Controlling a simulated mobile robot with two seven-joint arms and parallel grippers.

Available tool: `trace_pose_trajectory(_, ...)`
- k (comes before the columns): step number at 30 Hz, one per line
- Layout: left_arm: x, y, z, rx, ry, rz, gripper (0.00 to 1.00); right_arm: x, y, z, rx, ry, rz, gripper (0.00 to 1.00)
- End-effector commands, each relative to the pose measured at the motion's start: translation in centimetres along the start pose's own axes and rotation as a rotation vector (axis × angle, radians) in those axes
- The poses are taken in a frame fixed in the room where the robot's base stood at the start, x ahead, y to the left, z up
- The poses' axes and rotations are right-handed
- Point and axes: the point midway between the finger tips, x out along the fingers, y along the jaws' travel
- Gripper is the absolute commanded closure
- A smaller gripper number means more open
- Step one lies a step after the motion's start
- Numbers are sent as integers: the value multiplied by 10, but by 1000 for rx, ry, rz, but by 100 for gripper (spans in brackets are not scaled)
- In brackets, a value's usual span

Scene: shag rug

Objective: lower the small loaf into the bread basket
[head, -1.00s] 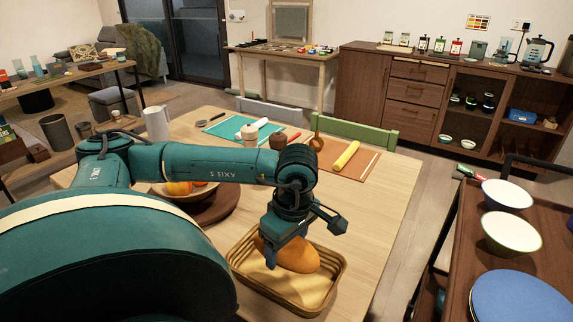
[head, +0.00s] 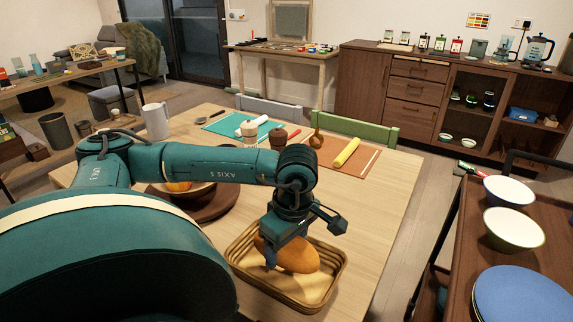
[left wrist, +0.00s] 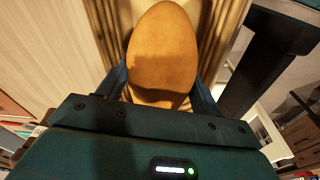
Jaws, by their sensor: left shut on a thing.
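The small loaf (head: 296,256), an orange-brown oval, is at the bread basket (head: 334,283), a tan ribbed rectangular basket on the table. In the head view the loaf lies within the basket's rim outline; whether it touches the bottom I cannot tell. My left gripper (head: 285,254) is shut on the loaf from above, one finger showing on its near side. In the left wrist view the loaf (left wrist: 163,50) sits between the fingers, with the basket's ribbed wall (left wrist: 228,30) behind it. My right gripper is not in view.
A wooden board (head: 215,207) with a bowl stands left of the basket, partly behind my arm. A yellow roll (head: 346,152) lies on an orange mat at the back. A cart (head: 461,235) with bowls and blue plates stands at the right. The table right of the basket is clear.

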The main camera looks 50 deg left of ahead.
Motion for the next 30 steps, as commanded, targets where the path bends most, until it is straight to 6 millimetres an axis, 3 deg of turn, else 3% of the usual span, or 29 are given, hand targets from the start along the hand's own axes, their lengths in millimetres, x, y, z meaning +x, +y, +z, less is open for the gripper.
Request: trace_pose_trajectory(30, 16, 0, 2, 0, 0, 1, 60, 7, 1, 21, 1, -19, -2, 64)
